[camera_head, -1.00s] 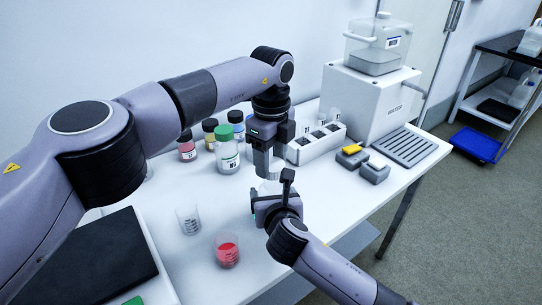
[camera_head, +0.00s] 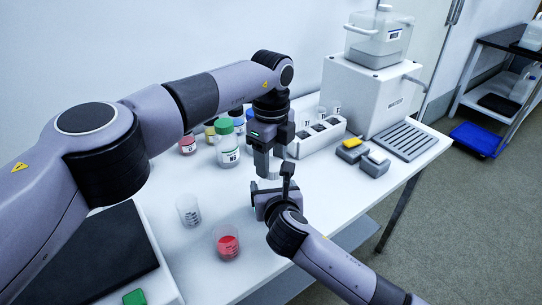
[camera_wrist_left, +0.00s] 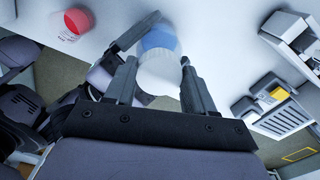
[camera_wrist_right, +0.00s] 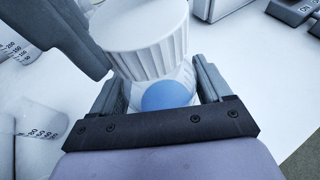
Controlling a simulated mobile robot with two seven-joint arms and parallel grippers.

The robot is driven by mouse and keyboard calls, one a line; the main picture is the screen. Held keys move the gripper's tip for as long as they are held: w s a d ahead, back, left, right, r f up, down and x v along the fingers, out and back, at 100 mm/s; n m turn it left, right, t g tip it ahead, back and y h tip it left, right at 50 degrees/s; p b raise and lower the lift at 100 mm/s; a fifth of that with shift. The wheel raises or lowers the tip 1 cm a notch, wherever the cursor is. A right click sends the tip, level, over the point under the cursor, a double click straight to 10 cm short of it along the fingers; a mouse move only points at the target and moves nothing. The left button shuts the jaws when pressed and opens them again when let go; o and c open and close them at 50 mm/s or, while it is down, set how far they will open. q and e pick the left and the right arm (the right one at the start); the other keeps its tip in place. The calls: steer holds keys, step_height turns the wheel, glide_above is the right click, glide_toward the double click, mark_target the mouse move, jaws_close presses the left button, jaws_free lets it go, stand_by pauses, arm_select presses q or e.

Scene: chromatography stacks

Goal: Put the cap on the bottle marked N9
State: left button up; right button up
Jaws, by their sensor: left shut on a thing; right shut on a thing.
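No N9 mark is readable. My left gripper (camera_head: 268,174) is shut on the cap, which shows white between its fingers (camera_wrist_left: 160,78) in the left wrist view. My right gripper (camera_head: 268,200) is shut on the bottle below, its fingers (camera_wrist_right: 160,92) on either side of the body. The cap looks in line with the bottle; I cannot tell whether it is fully seated. Both are mostly hidden by the grippers in the head view.
A green-capped bottle (camera_head: 228,150) and several smaller capped bottles stand behind. An empty beaker (camera_head: 189,212) and a beaker of red liquid (camera_head: 227,243) stand in front. A white rack (camera_head: 316,138) and a water dispenser (camera_head: 370,98) are at the right.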

arm_select(q)
steer(key=shift+f, duration=0.45)
